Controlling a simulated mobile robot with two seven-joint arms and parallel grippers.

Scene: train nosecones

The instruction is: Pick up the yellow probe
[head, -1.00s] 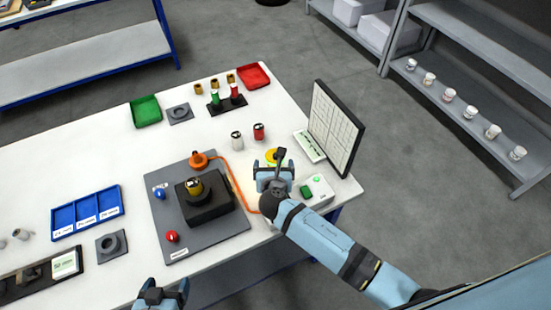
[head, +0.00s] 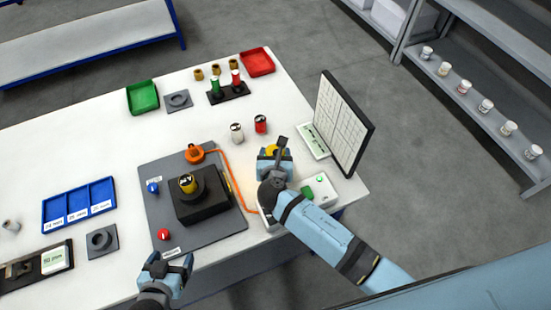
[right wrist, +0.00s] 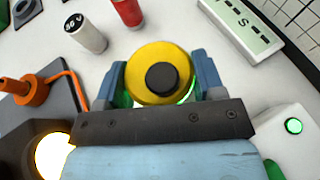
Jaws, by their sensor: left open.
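The yellow probe (right wrist: 158,72), a yellow disc with a black round centre, fills the space between my right gripper's fingers (right wrist: 160,85) in the right wrist view. One finger is at each side of it, close to its edge; I cannot tell whether they press on it. In the head view the probe (head: 283,150) is partly hidden behind my right gripper (head: 273,158), near the table's right side. My left gripper (head: 170,266) is open and empty at the table's front edge, below the grey board (head: 160,215).
An orange plug (head: 194,153) with an orange cable is on the grey board. A white box (head: 325,188) with a green light is beside my right arm. A standing panel (head: 338,122) is to the right. White (head: 237,133) and red (head: 260,124) cylinders are behind the gripper.

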